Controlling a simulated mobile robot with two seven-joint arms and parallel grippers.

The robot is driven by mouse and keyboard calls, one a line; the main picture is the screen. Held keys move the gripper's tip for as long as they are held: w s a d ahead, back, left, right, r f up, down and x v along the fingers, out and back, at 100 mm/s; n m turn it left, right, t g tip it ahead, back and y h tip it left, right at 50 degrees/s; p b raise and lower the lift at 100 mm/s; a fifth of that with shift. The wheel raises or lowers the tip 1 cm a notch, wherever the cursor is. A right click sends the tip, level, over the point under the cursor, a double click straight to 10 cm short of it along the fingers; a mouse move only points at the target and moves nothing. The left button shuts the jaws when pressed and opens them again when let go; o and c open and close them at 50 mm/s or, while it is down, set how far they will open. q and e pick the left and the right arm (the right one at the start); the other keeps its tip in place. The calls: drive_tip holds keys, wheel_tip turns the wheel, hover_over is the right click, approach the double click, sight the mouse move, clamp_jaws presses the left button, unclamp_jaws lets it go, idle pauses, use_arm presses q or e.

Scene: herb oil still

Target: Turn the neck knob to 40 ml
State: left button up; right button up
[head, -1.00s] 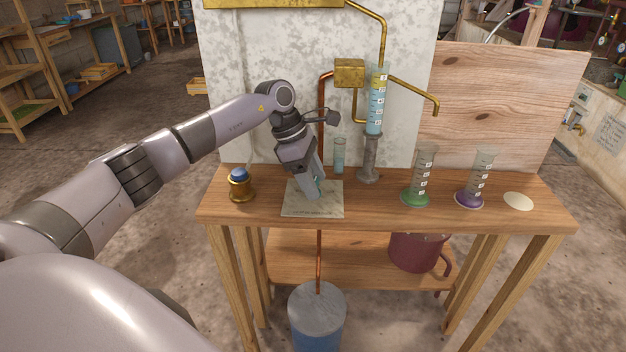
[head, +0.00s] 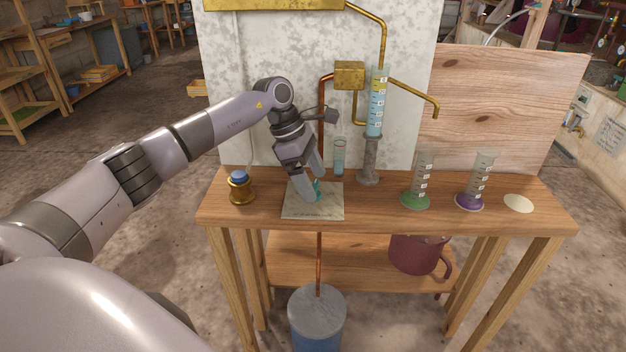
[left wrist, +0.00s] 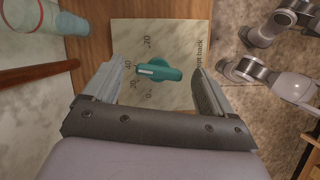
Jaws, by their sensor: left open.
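The neck knob (head: 317,187) is a teal bar handle on a pale plate (head: 325,210) on the bench. In the left wrist view the knob (left wrist: 168,73) shows whole, and its white pointer line points left at the 40 mark. The plate's scale (left wrist: 148,43) shows 0, 20, 40 and 70. My left gripper (head: 315,188) is open, with one finger on each side of the knob. In the left wrist view there are gaps between the fingers (left wrist: 157,72) and the knob. My right gripper is not in view.
A glass column with yellow over blue liquid (head: 377,105) stands on a grey stand behind. A small glass tube (head: 339,158) is close behind my gripper. A brass burner (head: 240,188) is to the left. Green-based (head: 417,185) and purple-based (head: 472,188) cylinders stand to the right.

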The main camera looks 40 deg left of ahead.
use_arm(q)
drive_tip(key=v, duration=0.6)
idle(0.4)
